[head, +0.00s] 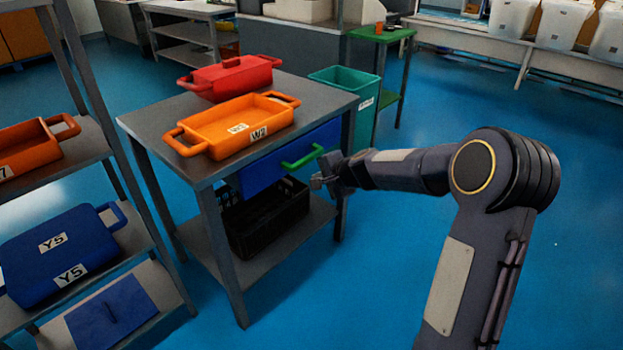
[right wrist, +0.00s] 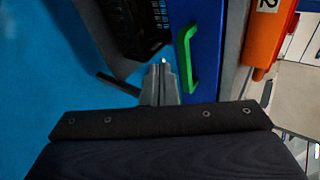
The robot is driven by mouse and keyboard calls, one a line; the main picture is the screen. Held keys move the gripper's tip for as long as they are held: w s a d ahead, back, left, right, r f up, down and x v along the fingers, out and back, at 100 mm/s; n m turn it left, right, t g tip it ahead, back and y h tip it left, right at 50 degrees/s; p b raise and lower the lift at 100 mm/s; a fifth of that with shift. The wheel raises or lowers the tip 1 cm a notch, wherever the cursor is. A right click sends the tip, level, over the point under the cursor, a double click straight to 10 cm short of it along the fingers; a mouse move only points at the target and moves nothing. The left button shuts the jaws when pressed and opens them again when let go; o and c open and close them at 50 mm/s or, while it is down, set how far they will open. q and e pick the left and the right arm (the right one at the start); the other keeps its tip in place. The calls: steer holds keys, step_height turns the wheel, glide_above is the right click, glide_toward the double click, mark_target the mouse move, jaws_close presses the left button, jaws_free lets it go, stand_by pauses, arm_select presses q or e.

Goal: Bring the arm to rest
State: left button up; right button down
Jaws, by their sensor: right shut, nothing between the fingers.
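My right arm comes in from the lower right in the head view, bent at the elbow. Its gripper (head: 326,181) is at the right side of the grey table (head: 130,122), close to the green handle (head: 302,157) of the blue drawer (head: 262,176). In the right wrist view the gripper (right wrist: 161,66) is shut and empty. The green handle (right wrist: 186,58) is just to the right of the fingertips there, apart from them as far as I can tell. My left gripper is not in view.
An orange tray (head: 205,135) and a red tray (head: 215,83) sit on the table. A black crate (head: 265,222) is on its lower shelf. A teal bin (head: 362,107) stands behind. A rack with blue and orange trays is at left. The blue floor at right is clear.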

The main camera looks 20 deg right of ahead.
steer(key=s+a+r+n+g+y, duration=0.1)
steer(key=s+a+r+n, duration=0.35)
steer(key=s, duration=0.55)
steer(key=s+a+r+n+g+y, duration=0.15)
steer(key=s+a+r+n, duration=0.3)
steer(key=s, duration=0.55)
steer(key=s+a+f+n+g, duration=0.1)
steer(key=s+a+f+n, duration=0.15)
steer(key=s, duration=0.65)
steer(key=s+a+f+n+g, duration=0.1)
steer(key=s+f+n, duration=0.2)
steer(key=s, duration=0.6)
step_height(320, 180, up, 19)
steer(key=p, duration=2)
steer(key=shift+d+r+h, duration=0.15)
steer(key=shift+d+h, duration=0.05)
steer(key=shift+h, duration=0.15)
